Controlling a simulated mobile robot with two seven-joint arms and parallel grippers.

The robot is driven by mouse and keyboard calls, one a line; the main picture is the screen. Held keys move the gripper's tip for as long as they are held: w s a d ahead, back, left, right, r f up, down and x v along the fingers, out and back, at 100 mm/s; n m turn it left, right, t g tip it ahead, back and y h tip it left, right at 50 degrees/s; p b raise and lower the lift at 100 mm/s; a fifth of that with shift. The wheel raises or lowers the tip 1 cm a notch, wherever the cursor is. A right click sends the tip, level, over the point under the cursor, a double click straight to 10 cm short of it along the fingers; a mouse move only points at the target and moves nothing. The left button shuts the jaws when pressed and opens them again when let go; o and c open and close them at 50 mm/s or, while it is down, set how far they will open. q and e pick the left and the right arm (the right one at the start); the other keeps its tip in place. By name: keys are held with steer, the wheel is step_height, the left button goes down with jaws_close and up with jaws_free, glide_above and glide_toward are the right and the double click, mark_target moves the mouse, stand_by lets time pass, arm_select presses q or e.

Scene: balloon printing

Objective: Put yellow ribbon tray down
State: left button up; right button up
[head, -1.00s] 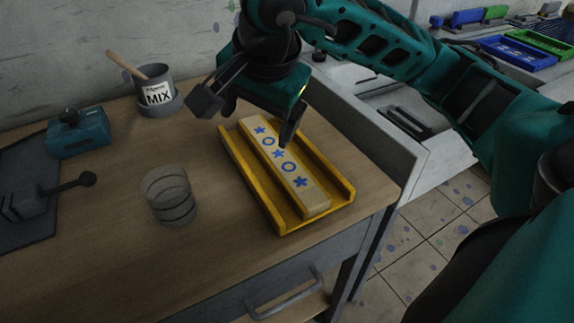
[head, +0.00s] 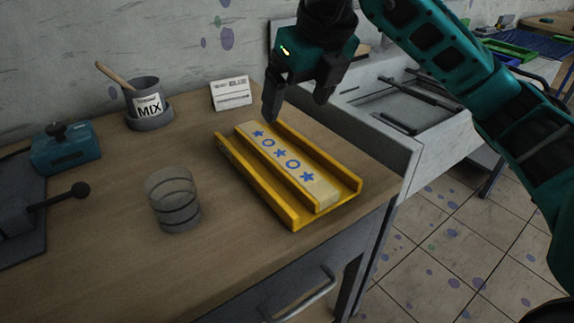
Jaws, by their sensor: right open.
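The yellow tray (head: 345,187) rests flat on the wooden table near its right front corner. A pale ribbon strip (head: 281,157) with blue stars and rings lies lengthwise in its channel. My right gripper (head: 293,108) is open and empty, above and behind the tray's far end, apart from it. The left gripper is not in view.
A clear ringed cup (head: 173,200) stands left of the tray. A MIX pot (head: 146,100) with a wooden stick, a small card (head: 231,94) and a teal block (head: 66,149) stand farther back. A grey raised panel (head: 390,148) borders the table's right side.

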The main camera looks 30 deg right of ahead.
steer(key=b, duration=0.1)
glide_above(280, 153)
steer(key=s, duration=0.2)
steer(key=f, duration=0.7)
steer(key=shift+s+d, duration=0.1)
steer(key=shift+d, duration=0.15)
steer(key=x, duration=0.1)
steer(key=b+x, duration=0.1)
steer(key=x, duration=0.3)
steer(key=shift+s+f, duration=0.2)
steer(key=shift+s, duration=0.1)
steer(key=c, duration=0.4)
steer(key=shift+r, duration=0.1)
steer(key=c, duration=1.1)
step_height(280, 153, up, 10)
steer(key=p, duration=0.1)
steer(key=shift+p, duration=0.4)
